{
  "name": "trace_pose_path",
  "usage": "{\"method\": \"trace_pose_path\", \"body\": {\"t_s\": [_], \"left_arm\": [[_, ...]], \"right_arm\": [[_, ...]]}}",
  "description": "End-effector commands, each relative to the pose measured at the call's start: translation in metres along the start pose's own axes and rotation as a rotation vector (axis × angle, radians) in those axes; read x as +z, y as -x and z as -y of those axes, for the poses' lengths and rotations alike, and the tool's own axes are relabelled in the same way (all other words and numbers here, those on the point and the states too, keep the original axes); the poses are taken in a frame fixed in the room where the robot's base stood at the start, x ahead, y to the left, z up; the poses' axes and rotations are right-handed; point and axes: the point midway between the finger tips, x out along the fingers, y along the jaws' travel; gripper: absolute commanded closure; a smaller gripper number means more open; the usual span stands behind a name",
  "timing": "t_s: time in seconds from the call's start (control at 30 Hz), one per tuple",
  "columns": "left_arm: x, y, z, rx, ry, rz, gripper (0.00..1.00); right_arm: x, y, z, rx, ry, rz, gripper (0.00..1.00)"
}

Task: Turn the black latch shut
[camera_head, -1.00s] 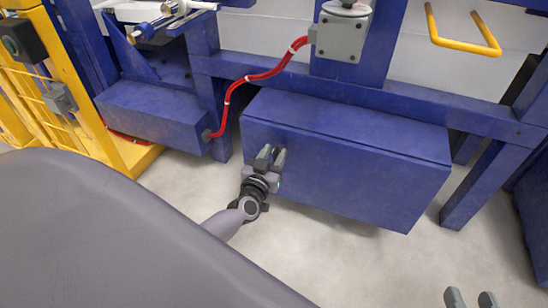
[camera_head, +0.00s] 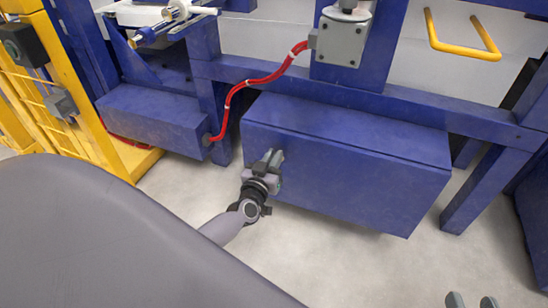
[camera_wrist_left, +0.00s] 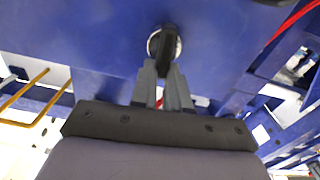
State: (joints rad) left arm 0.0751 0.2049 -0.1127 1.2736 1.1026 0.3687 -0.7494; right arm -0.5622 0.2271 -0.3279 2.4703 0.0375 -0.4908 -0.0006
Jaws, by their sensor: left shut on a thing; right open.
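The black latch (camera_wrist_left: 166,45) sits in a round metallic ring on the front face of the blue box (camera_head: 350,175). In the left wrist view its handle lies nearly in line with my fingers, and the fingertips close on its near end. In the head view my left gripper (camera_head: 270,160) is at the left part of the box front and hides the latch. It also shows in the left wrist view (camera_wrist_left: 165,72), shut on the latch.
A red cable (camera_head: 245,82) runs from a grey box (camera_head: 342,38) to a smaller blue box (camera_head: 155,120) on the left. A yellow handle (camera_head: 462,48) is at the upper right. Yellow fencing stands at the far left. The floor (camera_head: 310,255) before the box is clear.

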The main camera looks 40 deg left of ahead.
Motion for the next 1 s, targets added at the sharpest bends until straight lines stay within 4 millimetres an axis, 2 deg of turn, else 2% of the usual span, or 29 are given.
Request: {"method": "trace_pose_path", "body": {"t_s": [0.5, 1.0], "left_arm": [[0.004, 0.0, 0.011, -0.001, 0.452, 0.003, 1.0], [0.012, 0.0, 0.02, -0.002, 0.927, 0.004, 1.0]], "right_arm": [[0.006, -0.003, 0.0, -0.002, -0.008, 0.018, 0.57], [-0.003, -0.001, 0.0, 0.002, 0.001, -0.008, 0.57]]}}
